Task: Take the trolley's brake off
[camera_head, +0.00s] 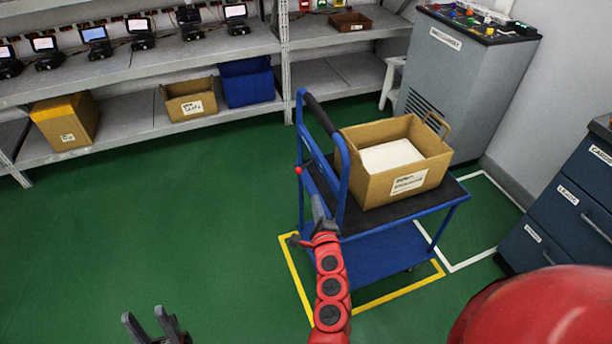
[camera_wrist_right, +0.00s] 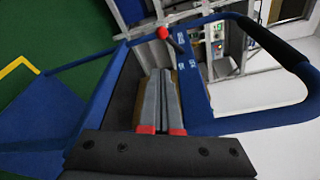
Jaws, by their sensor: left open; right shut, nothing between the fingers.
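The blue trolley (camera_head: 345,235) stands inside a yellow floor outline, with its push handle (camera_head: 318,112) on its left side. A small red knob (camera_head: 298,170) sticks out from the handle frame; in the right wrist view a red-tipped black lever (camera_wrist_right: 164,34) shows beyond my fingers. My right gripper (camera_head: 318,207) is shut and empty beside the handle frame, lower than the knob and apart from it. Its closed fingers also show in the right wrist view (camera_wrist_right: 160,102). My left gripper (camera_head: 148,324) is open and empty above the floor at the bottom left.
A cardboard box (camera_head: 408,185) with white contents sits on the trolley's top deck. Shelving (camera_head: 140,65) with devices and boxes lines the back. A grey cabinet (camera_head: 455,85) stands behind the trolley, blue drawers (camera_head: 565,205) to the right. Green floor (camera_head: 190,220) is clear on the left.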

